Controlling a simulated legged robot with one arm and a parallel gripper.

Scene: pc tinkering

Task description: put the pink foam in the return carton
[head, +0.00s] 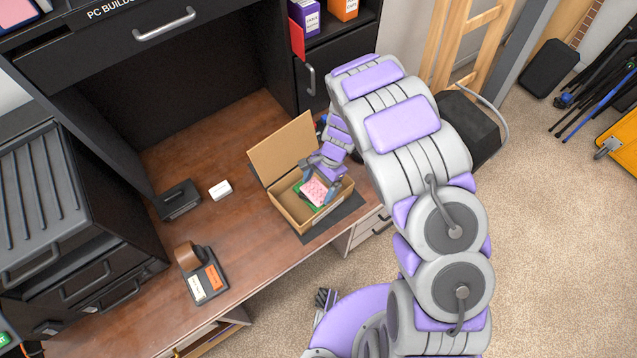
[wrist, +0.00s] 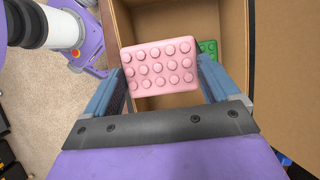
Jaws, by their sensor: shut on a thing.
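The pink foam (wrist: 158,68) is a studded block held between the two fingers of my gripper (wrist: 162,85) in the wrist view. It also shows in the head view (head: 315,191), with my gripper (head: 318,183) around it. The return carton (head: 275,206) is an open cardboard box with its lid flap raised at the back left. The foam is over the carton's opening; I cannot tell how far above its floor it is. A green piece (wrist: 208,47) lies inside the carton, partly hidden by the foam and a finger.
The carton stands on a dark mat (head: 335,226) near the desk's right end. A white box (head: 221,190), a black item (head: 179,199) and a tape stand (head: 204,283) are to its left. The desk (head: 255,245) in front of the carton is clear.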

